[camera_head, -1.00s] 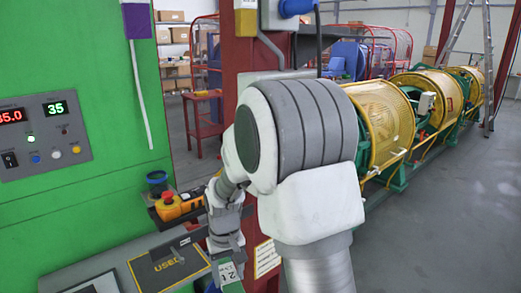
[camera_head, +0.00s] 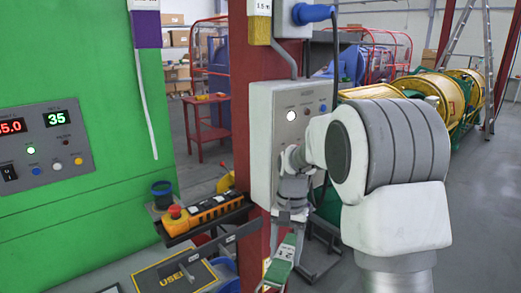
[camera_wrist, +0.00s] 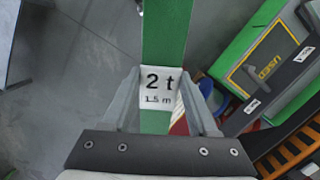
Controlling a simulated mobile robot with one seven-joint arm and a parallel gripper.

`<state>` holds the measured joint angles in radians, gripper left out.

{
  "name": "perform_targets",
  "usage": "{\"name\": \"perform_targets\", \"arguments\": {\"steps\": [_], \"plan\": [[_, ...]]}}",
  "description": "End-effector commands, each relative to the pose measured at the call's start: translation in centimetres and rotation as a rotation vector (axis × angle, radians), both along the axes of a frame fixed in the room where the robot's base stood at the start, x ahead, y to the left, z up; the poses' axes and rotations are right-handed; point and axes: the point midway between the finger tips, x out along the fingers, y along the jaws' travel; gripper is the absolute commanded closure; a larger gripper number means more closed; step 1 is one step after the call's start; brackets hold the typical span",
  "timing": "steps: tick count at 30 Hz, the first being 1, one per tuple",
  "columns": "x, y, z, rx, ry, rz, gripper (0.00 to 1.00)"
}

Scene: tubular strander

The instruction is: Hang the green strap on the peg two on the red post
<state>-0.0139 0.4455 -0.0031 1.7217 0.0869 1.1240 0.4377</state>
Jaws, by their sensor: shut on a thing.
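My gripper (camera_head: 291,218) is shut on the green strap (camera_head: 283,263), in front of the red post (camera_head: 241,75). In the wrist view the strap (camera_wrist: 163,35) runs between the fingers, and its white tag reads "2 t 1.5 m" (camera_wrist: 159,84). The strap's lower end is out of view. A dark bar with small pale labels (camera_head: 205,247) juts left from the post low down, beside my gripper and apart from the strap. The labels are too small to read, so I cannot tell which peg is two.
A grey control box (camera_head: 275,130) is on the post behind my gripper. A yellow strap (camera_head: 259,30) hangs higher up. An orange pendant (camera_head: 213,208) lies on a shelf at left. A box marked "USED" (camera_head: 160,282) is below. Open floor (camera_head: 480,200) lies at right.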

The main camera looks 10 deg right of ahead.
Motion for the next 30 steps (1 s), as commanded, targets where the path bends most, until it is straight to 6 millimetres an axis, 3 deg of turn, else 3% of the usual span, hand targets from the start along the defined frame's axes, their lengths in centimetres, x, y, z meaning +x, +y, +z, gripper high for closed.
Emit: {"name": "perform_targets", "arguments": {"steps": [1, 6, 15, 22, 30], "plan": [[1.0, 0.6, 2.1, 0.023, 0.030, -0.093, 1.00], [2.9, 2.9, 8.8, 0.144, 0.168, -0.433, 1.00], [4.4, 6.9, 20.7, 0.479, 0.337, -0.930, 1.00], [4.4, 8.9, 30.5, 0.814, 0.358, -1.275, 1.00], [3.0, 9.5, 41.5, 1.181, 0.277, -1.542, 1.00]]}}
